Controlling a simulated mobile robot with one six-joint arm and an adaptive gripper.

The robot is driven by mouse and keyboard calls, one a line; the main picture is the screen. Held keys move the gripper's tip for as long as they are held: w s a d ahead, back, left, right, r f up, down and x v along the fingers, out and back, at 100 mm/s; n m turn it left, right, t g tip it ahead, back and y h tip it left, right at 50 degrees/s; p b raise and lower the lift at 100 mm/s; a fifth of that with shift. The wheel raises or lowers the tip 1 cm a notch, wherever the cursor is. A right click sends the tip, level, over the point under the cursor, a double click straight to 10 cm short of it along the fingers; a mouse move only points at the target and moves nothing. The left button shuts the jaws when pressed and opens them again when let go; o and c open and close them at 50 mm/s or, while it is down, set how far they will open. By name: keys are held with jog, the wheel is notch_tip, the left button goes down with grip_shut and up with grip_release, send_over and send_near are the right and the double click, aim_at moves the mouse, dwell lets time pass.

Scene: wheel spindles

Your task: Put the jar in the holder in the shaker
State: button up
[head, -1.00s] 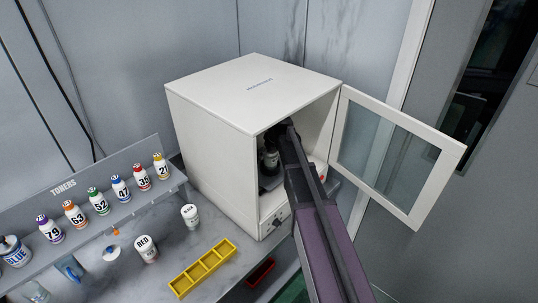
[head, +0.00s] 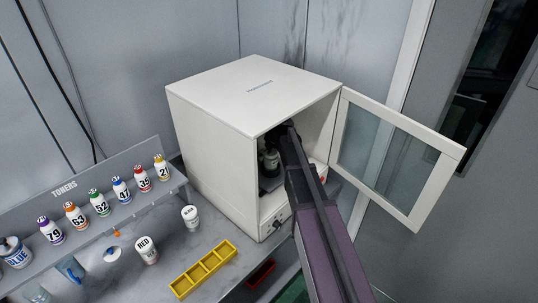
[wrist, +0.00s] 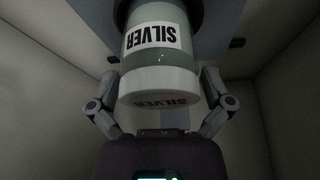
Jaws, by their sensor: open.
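The jar (wrist: 160,60) has a white lid and a label reading SILVER. It also shows inside the shaker in the head view (head: 271,161). In the wrist view its end away from the lid meets a dark round holder (wrist: 160,8); how deep it sits in it is hidden. My gripper (wrist: 158,88) is open, with one finger on each side of the jar and visible gaps between. The shaker (head: 212,130) is a white box with its glass door (head: 388,155) swung open to the right. My arm reaches in through its front opening.
The shaker's pale inner walls (wrist: 45,95) stand close around my gripper. On the counter outside are a yellow tray (head: 203,268), a RED jar (head: 146,250), another white jar (head: 190,217) and a rack of toner bottles (head: 101,203). The open door stands right of my arm.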

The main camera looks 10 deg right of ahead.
jog(key=shift+p+v, duration=1.65)
jog(key=shift+v, duration=0.35)
jog(key=s+d, duration=0.5)
jog(key=s, duration=0.6)
jog(key=shift+d+r, duration=0.25)
jog(key=shift+d, duration=0.05)
jog(key=shift+a, duration=0.1)
jog(key=s+a+m+g+h, duration=0.1)
jog(key=s+a+m+g, duration=0.1)
jog(key=s, duration=0.6)
jog(key=s+a+f+m+g+h, duration=0.1)
jog(key=s+a+m+g, duration=0.1)
jog(key=s, duration=0.6)
jog(key=shift+s+a+f+m, duration=0.2)
jog(key=shift+s+a+m, duration=0.15)
jog(key=shift+a+m, duration=0.5)
jog(key=shift+a, duration=0.1)
